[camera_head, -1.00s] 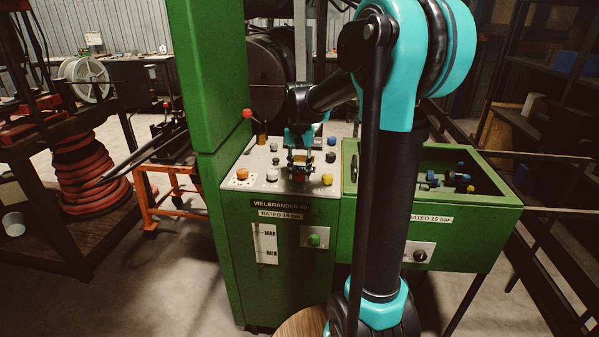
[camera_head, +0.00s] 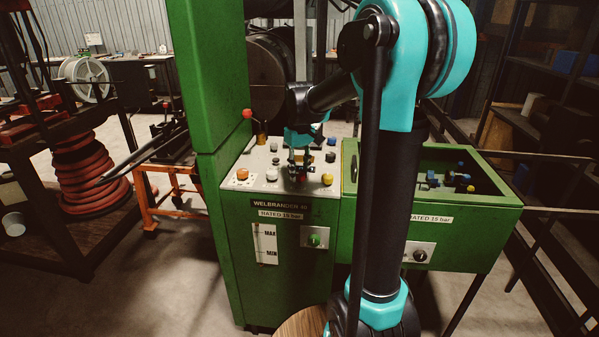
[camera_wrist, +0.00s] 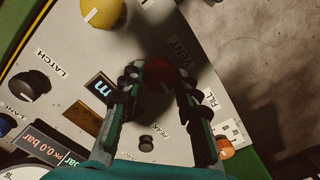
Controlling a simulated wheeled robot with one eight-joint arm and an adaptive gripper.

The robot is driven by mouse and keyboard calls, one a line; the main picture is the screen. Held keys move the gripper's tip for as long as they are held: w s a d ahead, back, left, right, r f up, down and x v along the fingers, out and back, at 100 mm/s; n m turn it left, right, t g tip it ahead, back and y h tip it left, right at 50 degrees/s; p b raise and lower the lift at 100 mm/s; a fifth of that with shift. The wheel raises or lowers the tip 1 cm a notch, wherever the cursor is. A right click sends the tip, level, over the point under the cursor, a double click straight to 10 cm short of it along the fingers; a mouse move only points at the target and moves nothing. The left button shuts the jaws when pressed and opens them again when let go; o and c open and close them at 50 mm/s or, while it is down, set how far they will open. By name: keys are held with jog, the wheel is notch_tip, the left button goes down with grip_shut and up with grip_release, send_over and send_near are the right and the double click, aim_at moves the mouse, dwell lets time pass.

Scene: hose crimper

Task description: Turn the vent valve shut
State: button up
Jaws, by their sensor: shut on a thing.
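The vent valve is a red round knob (camera_wrist: 159,72) beside the VENT label on the sloped white panel. My gripper (camera_wrist: 158,76) is shut on it, with one finger on each side. In the head view my gripper (camera_head: 299,172) points down onto the front part of the panel, and it partly hides the knob. The knob lies in shadow in the wrist view, and I cannot read its turned position.
A yellow knob (camera_wrist: 103,12), a black LATCH knob (camera_wrist: 31,85) and a small PEAK knob (camera_wrist: 146,143) sit nearby. An orange knob (camera_head: 242,174) is at the panel's left. A tall green column (camera_head: 207,80) rises left, and an open green bin (camera_head: 440,207) stands right.

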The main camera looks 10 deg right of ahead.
aim_at(300, 173)
jog(key=shift+n, duration=0.5)
jog(key=o, duration=1.2)
jog(key=shift+c, duration=0.2)
notch_tip(300, 173, up, 12)
